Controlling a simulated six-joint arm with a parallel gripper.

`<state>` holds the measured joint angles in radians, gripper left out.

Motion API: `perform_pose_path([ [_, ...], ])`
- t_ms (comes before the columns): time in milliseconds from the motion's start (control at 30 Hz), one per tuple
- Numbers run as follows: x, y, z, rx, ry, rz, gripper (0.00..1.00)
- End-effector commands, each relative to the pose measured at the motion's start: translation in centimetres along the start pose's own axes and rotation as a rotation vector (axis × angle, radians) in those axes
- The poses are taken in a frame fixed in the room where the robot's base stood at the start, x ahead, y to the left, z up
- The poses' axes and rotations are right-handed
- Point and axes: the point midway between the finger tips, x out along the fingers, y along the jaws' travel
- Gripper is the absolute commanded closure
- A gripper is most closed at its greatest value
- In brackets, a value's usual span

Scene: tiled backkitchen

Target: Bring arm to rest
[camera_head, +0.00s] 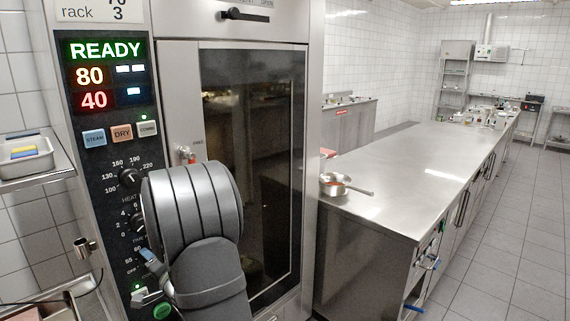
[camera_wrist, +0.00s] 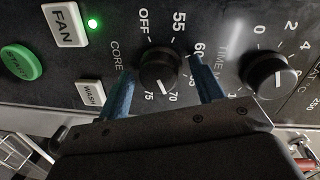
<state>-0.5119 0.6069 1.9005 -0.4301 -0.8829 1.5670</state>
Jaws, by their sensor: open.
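My gripper (camera_wrist: 160,72) is open in front of the oven's control panel (camera_wrist: 110,50). Its two blue fingers stand on either side of the black CORE knob (camera_wrist: 158,68) in the wrist view; I cannot tell whether they touch it. That knob's white mark points near 70. In the head view, my arm covers part of the panel, and a blue finger of my gripper (camera_head: 148,256) shows at the panel's lower part. The oven display (camera_head: 103,74) reads READY, 80 and 40.
The wrist view shows the TIME knob (camera_wrist: 272,75), FAN button (camera_wrist: 64,24), WASH button (camera_wrist: 89,92) and green START button (camera_wrist: 21,62). A glass oven door (camera_head: 250,150) is shut beside my arm. A steel counter (camera_head: 420,165) with a pan (camera_head: 335,185) stands right.

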Motion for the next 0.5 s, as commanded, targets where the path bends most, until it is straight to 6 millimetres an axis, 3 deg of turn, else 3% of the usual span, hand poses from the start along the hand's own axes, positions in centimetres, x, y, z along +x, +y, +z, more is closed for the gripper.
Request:
perform_pose_path([
  [500,0.0,0.07,-0.08,0.272,-0.021,-0.021,0.39],
])
